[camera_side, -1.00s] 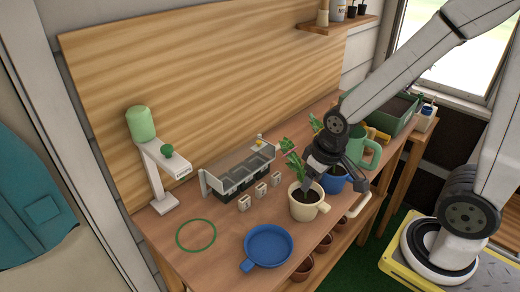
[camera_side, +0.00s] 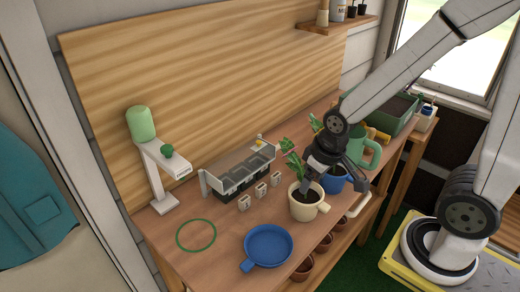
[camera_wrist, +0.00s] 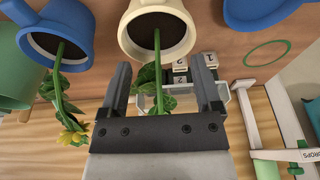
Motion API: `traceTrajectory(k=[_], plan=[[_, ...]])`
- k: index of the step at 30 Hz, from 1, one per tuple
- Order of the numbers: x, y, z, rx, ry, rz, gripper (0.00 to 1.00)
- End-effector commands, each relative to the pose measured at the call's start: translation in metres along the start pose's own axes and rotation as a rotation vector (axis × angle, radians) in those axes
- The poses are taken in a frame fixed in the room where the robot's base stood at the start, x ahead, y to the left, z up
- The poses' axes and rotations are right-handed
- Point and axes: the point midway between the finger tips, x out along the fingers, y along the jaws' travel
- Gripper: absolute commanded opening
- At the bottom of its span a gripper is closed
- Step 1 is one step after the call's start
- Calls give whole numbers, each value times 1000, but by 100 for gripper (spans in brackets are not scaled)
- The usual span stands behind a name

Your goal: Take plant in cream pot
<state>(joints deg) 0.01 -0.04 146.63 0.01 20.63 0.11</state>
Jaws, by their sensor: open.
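The cream pot (camera_side: 305,209) is mug-shaped with a handle and dark soil, and stands upright on the wooden bench. Its green plant (camera_side: 293,165) rises from the soil. My gripper (camera_side: 307,188) is over the pot at its right side, partly hiding the stem. In the wrist view my gripper (camera_wrist: 163,82) is open, with one finger on each side of the plant's stem (camera_wrist: 157,75); the cream pot (camera_wrist: 157,32) is just beyond the fingertips. I cannot tell if a finger touches the stem.
A blue pot (camera_side: 334,182) with a plant, yellow-flowered in the wrist view (camera_wrist: 72,136), stands close behind.

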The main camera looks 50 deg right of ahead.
Motion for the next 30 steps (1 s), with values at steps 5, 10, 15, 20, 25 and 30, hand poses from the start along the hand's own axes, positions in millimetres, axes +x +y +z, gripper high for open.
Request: traceTrajectory(k=[5,10,15,20,25,30], plan=[[-4,1,8,19,-64,1,82],[-11,2,22,48,-162,5,82],[-15,2,29,64,-219,8,82],[-15,2,30,66,-225,8,82],[-8,2,32,65,-226,8,82],[2,2,34,65,-227,8,82]])
